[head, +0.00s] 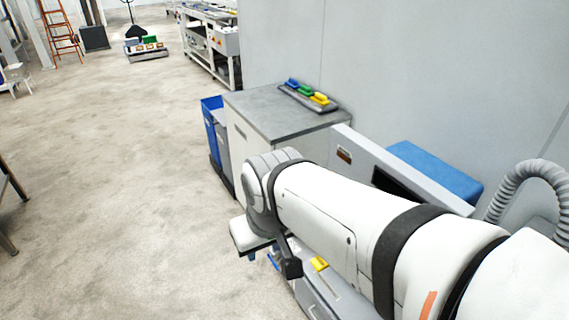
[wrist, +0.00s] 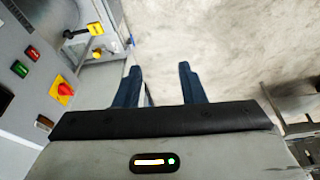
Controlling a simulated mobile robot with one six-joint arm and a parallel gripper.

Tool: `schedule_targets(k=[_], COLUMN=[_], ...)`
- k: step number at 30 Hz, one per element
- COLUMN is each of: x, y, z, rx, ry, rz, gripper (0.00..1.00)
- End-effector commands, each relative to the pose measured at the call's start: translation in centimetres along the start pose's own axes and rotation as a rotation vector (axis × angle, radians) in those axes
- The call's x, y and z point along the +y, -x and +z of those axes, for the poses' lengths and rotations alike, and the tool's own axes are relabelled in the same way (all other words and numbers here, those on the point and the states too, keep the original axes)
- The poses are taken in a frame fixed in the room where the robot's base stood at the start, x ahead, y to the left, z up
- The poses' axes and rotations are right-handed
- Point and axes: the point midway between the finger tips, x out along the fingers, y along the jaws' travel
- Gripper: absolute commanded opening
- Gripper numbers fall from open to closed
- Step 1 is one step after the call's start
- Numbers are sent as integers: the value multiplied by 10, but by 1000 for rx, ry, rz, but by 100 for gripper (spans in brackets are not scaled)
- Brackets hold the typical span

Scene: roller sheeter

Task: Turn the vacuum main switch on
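A red rotary switch on a yellow plate (wrist: 62,90) sits on a grey control panel (wrist: 38,112) at the left of the wrist view. Its knob looks slanted; its on or off marking is too small to read. I cannot read a label naming it the vacuum main switch. A green button (wrist: 20,68) and a red button (wrist: 32,52) are beside it. My gripper (wrist: 160,85) has its two dark blue fingers spread, with nothing between them. It is to the right of the switch, apart from it. In the head view my arm hides most of the panel.
A black and yellow handle (wrist: 88,30) sticks out beyond the panel. In the head view, a grey-topped cabinet (head: 280,112) and blue bin (head: 211,118) stand beyond my arm. A ribbed grey hose (head: 530,170) is at right. The floor at left is mostly clear.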

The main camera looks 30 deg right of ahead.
Motion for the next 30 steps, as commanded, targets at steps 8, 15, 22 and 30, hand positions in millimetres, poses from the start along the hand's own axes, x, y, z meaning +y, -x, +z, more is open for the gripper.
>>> schedule_targets(k=[8,15,22,30], x=[-1,-16,18,140], y=[-2,-46,-112,-204], z=[-3,-84,-221,-293], rx=[7,216,609,962], ry=[-2,-89,-337,-684], rz=[-5,-102,-92,284], gripper=[45,64,80,80])
